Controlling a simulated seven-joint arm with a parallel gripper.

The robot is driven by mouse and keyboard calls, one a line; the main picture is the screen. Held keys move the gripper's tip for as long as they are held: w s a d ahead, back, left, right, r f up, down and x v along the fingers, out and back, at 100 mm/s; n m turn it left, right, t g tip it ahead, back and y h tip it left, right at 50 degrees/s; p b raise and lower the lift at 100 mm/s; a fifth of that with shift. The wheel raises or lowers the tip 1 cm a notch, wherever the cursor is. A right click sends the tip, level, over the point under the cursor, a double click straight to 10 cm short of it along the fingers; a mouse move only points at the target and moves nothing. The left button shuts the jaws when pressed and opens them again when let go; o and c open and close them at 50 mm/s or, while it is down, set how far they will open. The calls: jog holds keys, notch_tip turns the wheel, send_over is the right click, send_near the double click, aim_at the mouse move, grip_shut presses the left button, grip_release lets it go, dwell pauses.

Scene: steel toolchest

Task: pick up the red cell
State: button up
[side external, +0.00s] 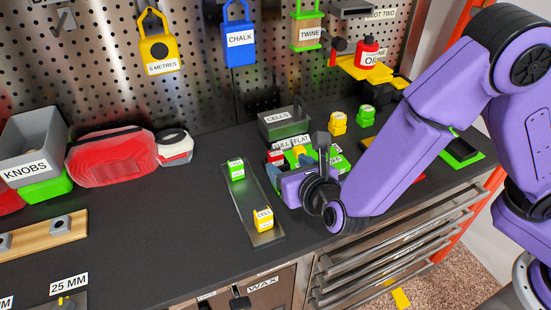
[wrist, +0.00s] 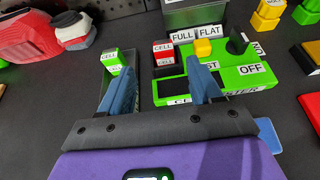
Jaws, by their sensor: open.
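The red cell (wrist: 163,55), a small red block with white CELL labels, stands at the back left of a green tester (wrist: 250,78), beside the FULL label. In the side external view the red cell (side external: 276,156) shows just past my gripper (side external: 289,184), which partly hides the tester. In the wrist view my gripper (wrist: 160,66) has its two blue fingers spread apart with nothing between them. The red cell appears ahead of the gap between the fingertips, and I see no contact.
A narrow metal tray (side external: 247,203) left of the tester holds a green cell (side external: 237,170) and a yellow cell (side external: 263,220). A grey CELLS box (side external: 284,124) stands behind the tester. Yellow blocks (side external: 337,123) and green blocks (side external: 366,116) stand at the back right.

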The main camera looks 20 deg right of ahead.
aim_at(276, 153)
jog(key=x, duration=0.6)
jog(key=shift+d, duration=0.1)
jog(key=shift+d+x, duration=0.2)
jog(key=shift+x, duration=2.45)
jog(key=c, duration=1.1)
